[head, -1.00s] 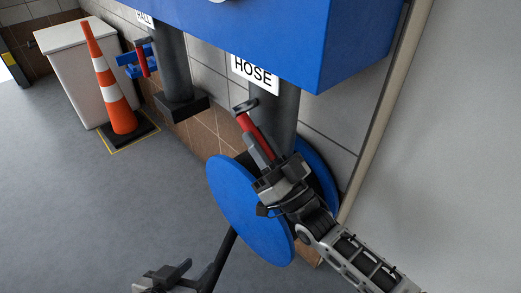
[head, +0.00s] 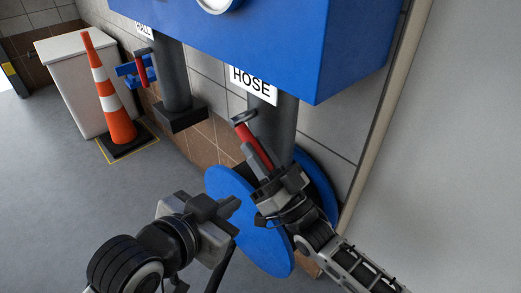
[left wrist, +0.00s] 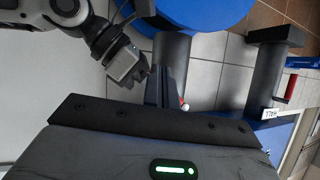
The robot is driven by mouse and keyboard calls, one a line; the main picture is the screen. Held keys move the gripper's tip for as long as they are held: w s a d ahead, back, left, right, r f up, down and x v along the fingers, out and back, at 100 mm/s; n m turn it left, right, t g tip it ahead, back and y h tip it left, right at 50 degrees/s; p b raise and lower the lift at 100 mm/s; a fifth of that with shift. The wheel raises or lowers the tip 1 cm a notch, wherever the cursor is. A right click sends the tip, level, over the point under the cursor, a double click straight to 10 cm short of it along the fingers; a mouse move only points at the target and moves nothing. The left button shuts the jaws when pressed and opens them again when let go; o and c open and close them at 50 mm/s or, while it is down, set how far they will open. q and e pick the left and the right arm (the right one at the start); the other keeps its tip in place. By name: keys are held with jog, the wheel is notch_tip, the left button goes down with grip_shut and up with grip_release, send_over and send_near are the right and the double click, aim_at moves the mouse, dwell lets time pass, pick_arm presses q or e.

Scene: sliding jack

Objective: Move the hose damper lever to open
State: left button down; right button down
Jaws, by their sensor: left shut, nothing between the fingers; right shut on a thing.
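The hose damper lever (head: 254,145) has a red handle and a dark upper end. It slants from upper left to lower right in front of the dark pipe (head: 286,118) below the HOSE sign (head: 252,84). My right gripper (head: 264,168) is shut on the lever at the handle's lower part and hides some of it. My left gripper (head: 234,206) is shut and empty, left of and below my right gripper, in front of the blue reel. In the left wrist view its fingers (left wrist: 166,86) lie close to my right gripper (left wrist: 127,66).
A blue hose reel (head: 265,238) stands behind both grippers. A blue box (head: 290,45) overhangs the pipes. A second pipe (head: 173,75) carries another red lever (head: 141,71) with blue parts. A traffic cone (head: 112,100) and white cabinet (head: 65,70) stand left.

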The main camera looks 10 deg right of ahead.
pick_arm(q)
jog(key=s+d+r+m, duration=0.25)
jog(key=r+m, duration=0.35)
jog(key=r, duration=0.6)
pick_arm(e)
jog(key=shift+f, duration=0.15)
pick_arm(q)
send_over(260, 153)
jog(key=s+d, duration=0.2)
jog(key=s, duration=0.1)
notch_tip(260, 153, down, 4)
jog(key=r, duration=0.1)
jog(key=f, duration=0.1)
jog(key=a, duration=0.1)
jog(key=f, duration=0.1)
jog(key=shift+w+a+f+t, duration=0.15)
jog(key=shift+w+f+t, duration=0.1)
jog(key=shift+f+t, duration=0.1)
jog(key=shift+w+a+f, duration=0.25)
jog(key=shift+a+f, duration=0.2)
jog(key=shift+f, duration=0.1)
